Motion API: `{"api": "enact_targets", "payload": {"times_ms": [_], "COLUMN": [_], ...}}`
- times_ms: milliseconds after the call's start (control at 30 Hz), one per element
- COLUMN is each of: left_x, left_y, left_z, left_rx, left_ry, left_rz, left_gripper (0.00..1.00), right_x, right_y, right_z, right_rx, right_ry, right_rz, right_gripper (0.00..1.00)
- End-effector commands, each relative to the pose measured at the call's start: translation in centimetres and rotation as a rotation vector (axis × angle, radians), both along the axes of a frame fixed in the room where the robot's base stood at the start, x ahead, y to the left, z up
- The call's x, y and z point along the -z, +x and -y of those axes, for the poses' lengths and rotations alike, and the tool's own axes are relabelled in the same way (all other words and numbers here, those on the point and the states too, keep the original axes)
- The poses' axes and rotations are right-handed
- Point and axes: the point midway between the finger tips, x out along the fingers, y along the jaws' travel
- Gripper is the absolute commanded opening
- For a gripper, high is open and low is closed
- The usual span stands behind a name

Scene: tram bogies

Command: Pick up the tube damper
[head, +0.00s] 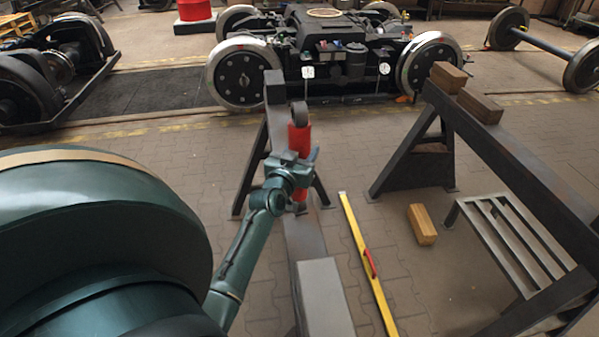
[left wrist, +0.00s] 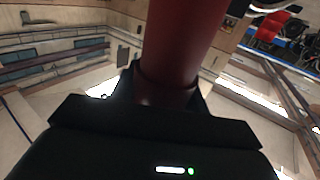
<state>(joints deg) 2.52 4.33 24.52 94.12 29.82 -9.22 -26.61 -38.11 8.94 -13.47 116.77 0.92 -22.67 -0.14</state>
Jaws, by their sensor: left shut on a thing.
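The tube damper (head: 301,137) is a red cylinder with a grey eye at its upper end. It shows in the head view in front of the bogie, over a dark trestle beam. My left gripper (head: 298,170) is closed around its middle. A lower red part shows below the gripper. The left wrist view shows the red damper body (left wrist: 180,45) close up, rising from between the gripper's dark jaws. Whether the damper touches the beam cannot be told. My right gripper is not in view.
The trestle beam (head: 305,235) carries a grey block (head: 325,297). A yellow level (head: 367,262) and a wooden block (head: 422,224) lie on the paved floor. A second trestle (head: 510,150) with wooden blocks stands right, beside a slatted step (head: 515,240). The bogie (head: 330,45) stands behind.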

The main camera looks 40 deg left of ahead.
Motion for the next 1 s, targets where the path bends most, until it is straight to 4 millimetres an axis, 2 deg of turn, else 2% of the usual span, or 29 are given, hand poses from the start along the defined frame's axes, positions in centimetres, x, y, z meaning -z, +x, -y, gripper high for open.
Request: {"api": "enact_targets", "payload": {"times_ms": [33, 333, 867, 1000], "left_x": [0.0, 0.0, -0.5, -1.6], "left_y": [0.0, 0.0, 0.0, 0.1], "left_z": [0.0, 0.0, -0.1, -0.1], "left_rx": [0.000, -0.001, -0.002, -0.003], "left_ry": [0.000, -0.001, 0.004, 0.005], "left_rz": [0.000, 0.000, 0.010, 0.014], "left_gripper": [0.24, 0.00, 0.00, 0.00], "right_x": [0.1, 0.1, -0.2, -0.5], "right_y": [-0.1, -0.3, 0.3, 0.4], "right_z": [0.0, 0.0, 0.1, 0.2], "right_rx": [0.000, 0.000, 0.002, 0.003], "right_ry": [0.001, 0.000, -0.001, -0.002], "right_rz": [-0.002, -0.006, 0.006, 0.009], "right_gripper": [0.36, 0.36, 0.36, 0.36]}}
